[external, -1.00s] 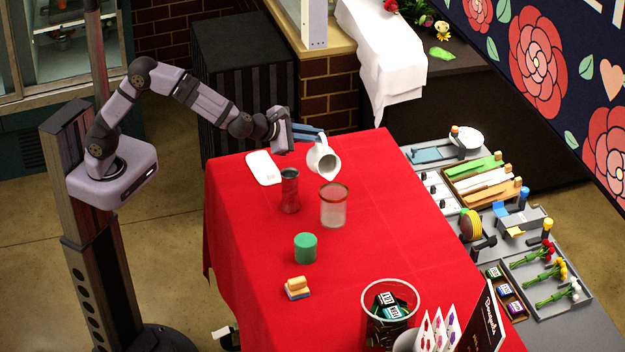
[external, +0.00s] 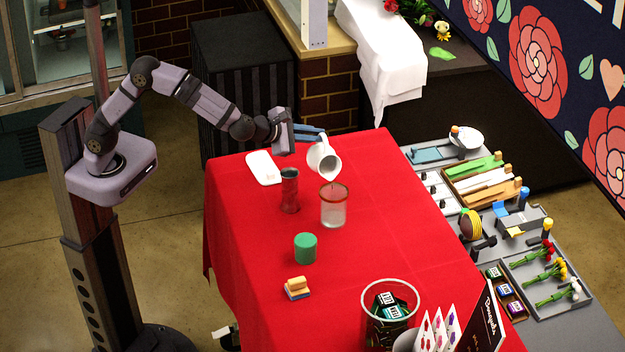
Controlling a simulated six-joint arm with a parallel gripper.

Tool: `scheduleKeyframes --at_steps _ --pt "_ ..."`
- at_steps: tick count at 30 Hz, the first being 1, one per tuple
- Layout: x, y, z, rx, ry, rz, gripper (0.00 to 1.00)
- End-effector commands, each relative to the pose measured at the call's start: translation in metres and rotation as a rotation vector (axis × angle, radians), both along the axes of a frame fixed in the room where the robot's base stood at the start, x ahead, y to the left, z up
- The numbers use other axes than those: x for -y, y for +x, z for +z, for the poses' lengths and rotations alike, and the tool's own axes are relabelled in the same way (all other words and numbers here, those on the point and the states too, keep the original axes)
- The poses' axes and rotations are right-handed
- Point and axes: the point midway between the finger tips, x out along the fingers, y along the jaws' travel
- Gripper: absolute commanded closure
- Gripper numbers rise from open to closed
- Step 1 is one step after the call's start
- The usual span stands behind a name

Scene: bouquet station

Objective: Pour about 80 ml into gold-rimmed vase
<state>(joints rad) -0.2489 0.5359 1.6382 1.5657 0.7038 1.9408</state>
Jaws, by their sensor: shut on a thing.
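My gripper (external: 311,132) is shut on a white pitcher (external: 318,153) and holds it above the red table. The pitcher is tilted with its mouth toward the lower right, over the gold-rimmed vase (external: 333,212). The vase is clear glass with a brownish-gold rim and stands upright. A thin stream seems to show between the pitcher's lip and the vase's mouth. The level inside the vase is too small to read. A dark, reddish glass vase (external: 290,192) stands just left of it, apart from it.
A white tray (external: 262,168) lies behind. A green cylinder (external: 305,247) and a wooden block with a blue base (external: 297,288) sit in front. A clear bucket (external: 390,300) with packets stands near the front edge. The table's right side (external: 400,220) is clear.

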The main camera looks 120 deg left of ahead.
Motion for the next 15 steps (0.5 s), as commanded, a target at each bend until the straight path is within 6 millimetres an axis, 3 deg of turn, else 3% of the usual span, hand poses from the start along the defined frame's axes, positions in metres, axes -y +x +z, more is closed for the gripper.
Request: scheduleKeyframes --at_steps 15 --pt "0.0052 0.0062 0.0063 -0.023 0.029 0.0 1.0"
